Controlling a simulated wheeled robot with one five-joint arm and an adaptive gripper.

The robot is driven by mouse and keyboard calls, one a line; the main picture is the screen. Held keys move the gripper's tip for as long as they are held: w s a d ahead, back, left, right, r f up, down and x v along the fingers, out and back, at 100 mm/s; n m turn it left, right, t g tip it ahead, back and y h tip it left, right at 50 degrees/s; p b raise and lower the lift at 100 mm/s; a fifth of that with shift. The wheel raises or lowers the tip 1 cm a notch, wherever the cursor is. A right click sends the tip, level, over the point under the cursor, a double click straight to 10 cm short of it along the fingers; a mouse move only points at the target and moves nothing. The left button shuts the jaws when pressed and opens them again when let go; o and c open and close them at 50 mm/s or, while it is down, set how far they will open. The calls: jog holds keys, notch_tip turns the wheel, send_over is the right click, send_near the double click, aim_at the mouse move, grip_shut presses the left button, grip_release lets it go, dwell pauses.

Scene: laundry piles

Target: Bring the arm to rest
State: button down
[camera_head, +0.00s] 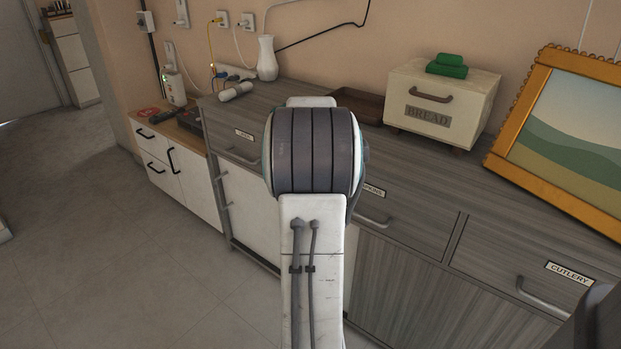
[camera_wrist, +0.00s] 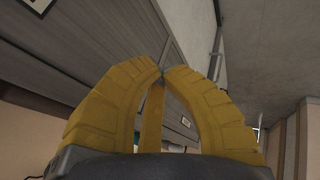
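My gripper (camera_wrist: 161,74) shows in the wrist view as yellow curved fingers whose tips come together. Nothing shows held between them. A grey drawer front lies behind the fingers in the wrist view. In the head view my arm stands upright in the middle, in front of the grey cabinet (camera_head: 410,275). The gripper itself does not show in the head view.
On the counter stand a white vase (camera_head: 267,58), a brown tray (camera_head: 358,106), a bread box (camera_head: 440,104) with a folded green cloth (camera_head: 447,66) on top, and a framed picture (camera_head: 575,140). The floor (camera_head: 120,250) at left is clear.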

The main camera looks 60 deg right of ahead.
jog(key=shift+p+v, duration=0.6)
jog(key=shift+v, duration=2.2)
jog(key=w+a+r+n+y+p, duration=0.1)
jog(key=a+r+y+p, duration=0.1)
jog(key=a+r+p, duration=0.8)
jog(key=w+a+r+y+p, duration=0.15)
jog(key=a+r+p, duration=0.4)
jog(key=a, duration=0.95)
jog(key=s+a+r+y+p, duration=0.2)
jog(key=s+a+r+p, duration=0.7)
jog(key=a, duration=0.5)
jog(key=s+p, duration=0.2)
jog(key=s, duration=0.1)
jog(key=shift+s+a+r+n+g+p, duration=0.3)
jog(key=shift+s+a+r+n+p, duration=0.05)
jog(key=shift+r+n, duration=0.05)
jog(key=shift+y, duration=0.25)
